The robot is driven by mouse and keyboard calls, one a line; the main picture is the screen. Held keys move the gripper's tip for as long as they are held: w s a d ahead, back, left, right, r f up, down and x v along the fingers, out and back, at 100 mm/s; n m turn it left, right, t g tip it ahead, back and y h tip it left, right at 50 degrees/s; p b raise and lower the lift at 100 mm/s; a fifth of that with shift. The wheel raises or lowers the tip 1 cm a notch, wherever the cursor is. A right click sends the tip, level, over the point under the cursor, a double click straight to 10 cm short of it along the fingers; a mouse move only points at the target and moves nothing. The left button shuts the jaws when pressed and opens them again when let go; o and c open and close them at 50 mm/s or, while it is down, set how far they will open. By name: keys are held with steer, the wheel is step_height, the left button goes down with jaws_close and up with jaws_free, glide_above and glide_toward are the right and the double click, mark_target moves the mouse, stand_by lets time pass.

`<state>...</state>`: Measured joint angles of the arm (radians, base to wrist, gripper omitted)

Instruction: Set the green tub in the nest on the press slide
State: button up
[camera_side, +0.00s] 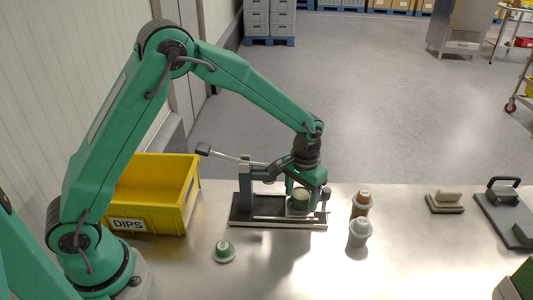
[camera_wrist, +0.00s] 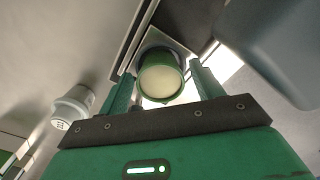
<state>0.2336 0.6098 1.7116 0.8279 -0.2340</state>
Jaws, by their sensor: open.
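The green tub (camera_wrist: 160,84), with a pale cream top, stands upright between my fingers in the wrist view. In the side view the tub (camera_side: 300,200) is on the front right part of the press (camera_side: 245,188), at the slide (camera_side: 262,215). It appears seated in the nest, whose rim is mostly hidden under it. My gripper (camera_side: 306,190) points down over the tub. In the wrist view my gripper (camera_wrist: 162,80) is open, with one finger on each side of the tub and gaps visible.
A small green-topped tub (camera_side: 223,250) stands in front. The yellow DIPS crate (camera_side: 190,205) is at left. The press lever (camera_side: 225,155) slopes up left.

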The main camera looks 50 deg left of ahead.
mark_target(299, 193)
step_height(299, 193, up, 12)
stand_by(0.5)
steer(key=shift+w+d, duration=0.1)
stand_by(0.4)
steer(key=s+a+r+t, duration=0.2)
steer(key=s+a+r, duration=0.5)
steer(key=s+r, duration=0.25)
steer(key=s+a+t, duration=0.3)
steer(key=s+a, duration=0.1)
steer(key=s, duration=1.1)
steer(key=shift+s+a+f+t, duration=0.2)
steer(key=shift+s+f+t, duration=0.05)
steer(key=shift+f+t, duration=0.05)
